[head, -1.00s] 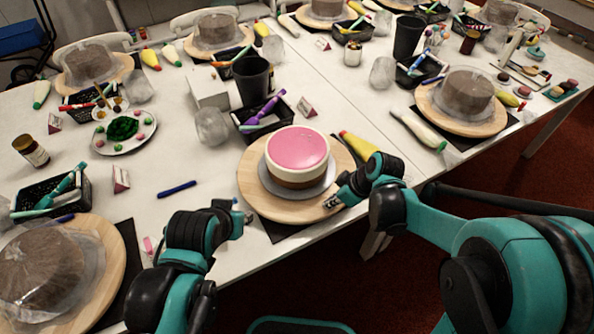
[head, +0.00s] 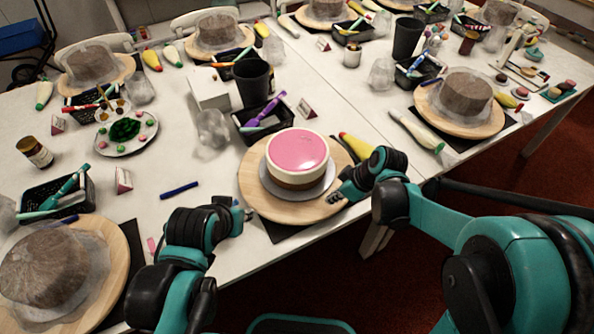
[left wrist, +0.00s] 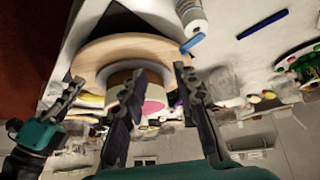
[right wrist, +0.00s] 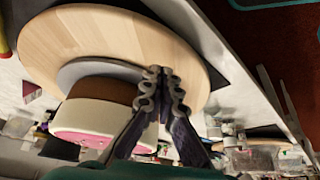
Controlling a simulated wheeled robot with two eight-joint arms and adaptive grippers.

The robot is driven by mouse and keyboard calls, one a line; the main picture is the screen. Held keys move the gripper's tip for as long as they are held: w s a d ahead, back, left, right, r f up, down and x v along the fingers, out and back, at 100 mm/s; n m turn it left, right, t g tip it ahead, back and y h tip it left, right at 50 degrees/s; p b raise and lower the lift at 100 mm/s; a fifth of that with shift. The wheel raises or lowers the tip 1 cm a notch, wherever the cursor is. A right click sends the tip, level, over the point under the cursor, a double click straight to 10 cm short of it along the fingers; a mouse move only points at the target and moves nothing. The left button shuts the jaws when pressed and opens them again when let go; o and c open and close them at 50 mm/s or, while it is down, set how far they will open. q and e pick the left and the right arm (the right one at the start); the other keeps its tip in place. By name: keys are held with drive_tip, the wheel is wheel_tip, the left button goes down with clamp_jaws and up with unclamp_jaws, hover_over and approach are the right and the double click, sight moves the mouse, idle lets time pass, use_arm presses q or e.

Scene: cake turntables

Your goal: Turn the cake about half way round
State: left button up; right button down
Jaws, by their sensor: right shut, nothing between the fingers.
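The cake (head: 298,153) has a pink top, a cream side and a brown base. It sits on a grey board (head: 272,186) on a round wooden turntable (head: 262,203) at the table's front edge. My right gripper (head: 336,196) is at the turntable's right front rim. In the right wrist view its fingers (right wrist: 164,84) are together and empty, in front of the wooden disc (right wrist: 190,58).
A yellow piping bag (head: 357,147) lies right behind the turntable. A black basket (head: 262,122) with tools stands behind it. A blue pen (head: 179,189) lies to the left. A wrapped cake (head: 44,268) on another turntable is at the front left. The white table is clear just left of the cake.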

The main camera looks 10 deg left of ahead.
use_arm(q)
wheel_tip(320, 180, up, 5)
drive_tip(key=p, duration=0.4)
drive_tip(key=shift+p, duration=0.4)
drive_tip(key=shift+c, duration=0.4)
